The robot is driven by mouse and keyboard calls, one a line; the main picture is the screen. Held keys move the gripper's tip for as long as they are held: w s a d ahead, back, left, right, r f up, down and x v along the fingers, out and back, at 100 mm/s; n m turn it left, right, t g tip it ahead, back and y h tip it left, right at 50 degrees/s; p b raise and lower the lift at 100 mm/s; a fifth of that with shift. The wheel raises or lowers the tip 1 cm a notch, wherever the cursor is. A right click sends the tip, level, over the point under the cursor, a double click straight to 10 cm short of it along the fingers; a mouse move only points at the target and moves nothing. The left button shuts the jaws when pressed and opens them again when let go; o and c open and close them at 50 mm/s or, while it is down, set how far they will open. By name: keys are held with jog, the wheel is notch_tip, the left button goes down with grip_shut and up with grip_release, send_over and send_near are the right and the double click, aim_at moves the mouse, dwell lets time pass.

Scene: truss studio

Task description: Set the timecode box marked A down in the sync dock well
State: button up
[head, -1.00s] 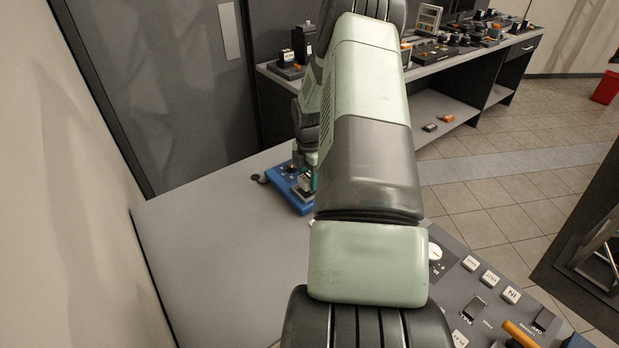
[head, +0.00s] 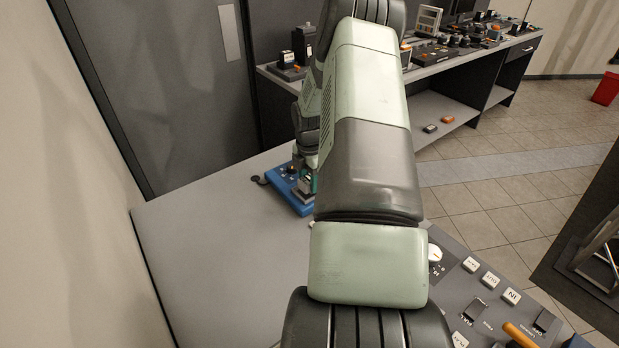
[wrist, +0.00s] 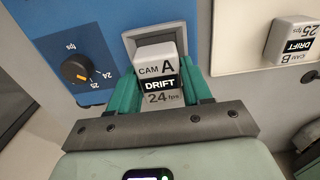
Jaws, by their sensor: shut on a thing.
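The timecode box marked A (wrist: 158,68) is a white block with a black DRIFT band and "24 fps" on its face. My gripper (wrist: 162,82) is shut on it, with a green finger on each side. In the wrist view the box overlaps the near part of the grey square-rimmed well (wrist: 180,33) of the blue sync dock (wrist: 62,42). I cannot tell how deep the box sits in the well. In the head view the blue dock (head: 287,193) shows at the far end of the grey table, and my arm hides most of the gripper and box.
A dial (wrist: 76,70) marked in fps is on the dock, left of the well. Box B (wrist: 293,42) lies on a pale plate to the right. A button console (head: 480,300) is at the near right. The table's left part (head: 220,250) is clear.

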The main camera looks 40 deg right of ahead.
aim_at(309, 178)
jog(key=shift+f, duration=0.55)
jog(key=o, duration=0.8)
jog(key=shift+r, duration=5.55)
